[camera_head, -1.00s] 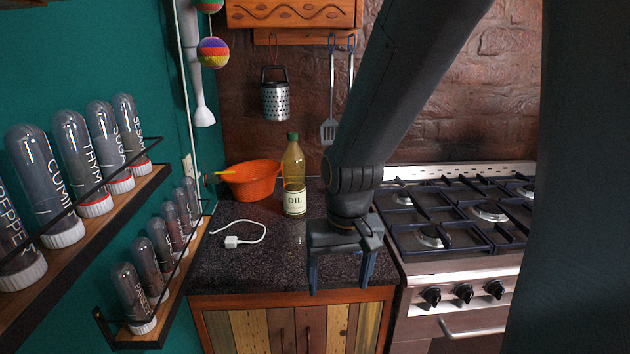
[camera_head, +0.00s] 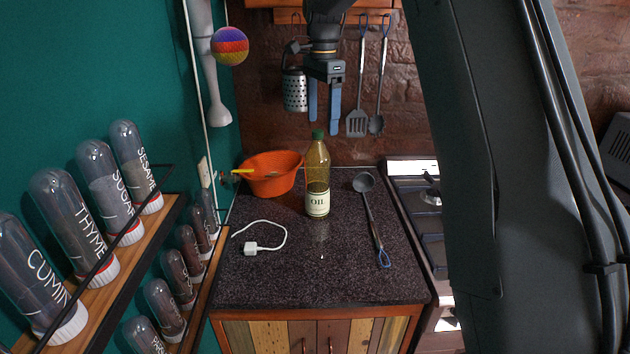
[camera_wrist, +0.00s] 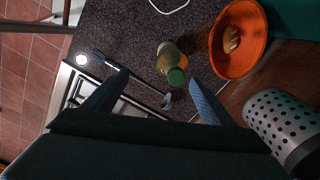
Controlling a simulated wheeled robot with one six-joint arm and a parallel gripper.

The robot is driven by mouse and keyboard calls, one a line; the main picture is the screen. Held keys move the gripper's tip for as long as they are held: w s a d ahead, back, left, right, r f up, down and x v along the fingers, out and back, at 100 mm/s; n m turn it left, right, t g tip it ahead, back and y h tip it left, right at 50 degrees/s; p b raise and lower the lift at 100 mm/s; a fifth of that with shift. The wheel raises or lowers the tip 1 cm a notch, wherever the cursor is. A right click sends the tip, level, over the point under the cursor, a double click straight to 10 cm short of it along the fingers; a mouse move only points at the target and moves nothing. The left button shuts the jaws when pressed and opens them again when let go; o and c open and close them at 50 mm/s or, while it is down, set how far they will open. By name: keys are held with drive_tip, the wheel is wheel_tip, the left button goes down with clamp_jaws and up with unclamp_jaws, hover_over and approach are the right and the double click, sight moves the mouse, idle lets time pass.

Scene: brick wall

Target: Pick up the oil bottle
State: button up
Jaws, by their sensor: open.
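The oil bottle (camera_head: 317,180) stands upright on the dark speckled counter (camera_head: 290,275). It has a green cap, yellowish glass and a white label reading OIL. My gripper (camera_head: 323,118) is open and empty, above the bottle in the head view, with its fingers pointing down. In the wrist view the bottle (camera_wrist: 169,62) shows from above, cap towards the camera, between and beyond the two open fingers (camera_wrist: 155,92). The gripper does not appear to touch it.
An orange bowl (camera_head: 272,186) is behind left of the bottle. A ladle (camera_head: 370,215) lies to its right, a white charger cable (camera_head: 262,248) to its left. A grater (camera_head: 295,92) and spatula (camera_head: 357,122) hang behind. The stove (camera_head: 425,215) is at right, spice racks (camera_head: 120,255) at left.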

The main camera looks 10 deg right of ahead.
sight(319, 144)
drive_tip(key=shift+w+d+f+b, duration=0.1)
drive_tip(key=shift+w+f+b, duration=0.15)
drive_tip(key=shift+f, duration=0.15)
drive_tip(key=shift+w+f+b, duration=0.15)
drive_tip(key=shift+f+b, duration=0.05)
drive_tip(key=shift+f, duration=0.2)
drive_tip(key=f+b, duration=0.1)
drive_tip(key=w+f+b, duration=0.1)
drive_tip(key=f+b, duration=0.2)
drive_tip(key=b, duration=0.1)
drive_tip(key=shift+w+a+f, duration=0.2)
drive_tip(key=shift+w+f, duration=0.15)
drive_tip(key=shift+f+p, duration=0.55)
drive_tip(key=shift+f, duration=0.8)
drive_tip(key=shift+w+a+f+p, duration=0.15)
drive_tip(key=shift+f+p, duration=0.5)
drive_tip(key=shift+f, duration=0.65)
drive_tip(key=shift+w+d+f+p, duration=0.15)
drive_tip(key=shift+f+p, duration=0.5)
drive_tip(key=shift+f, duration=0.6)
drive_tip(key=shift+a+r, duration=0.1)
drive_tip(key=c, duration=1.9)
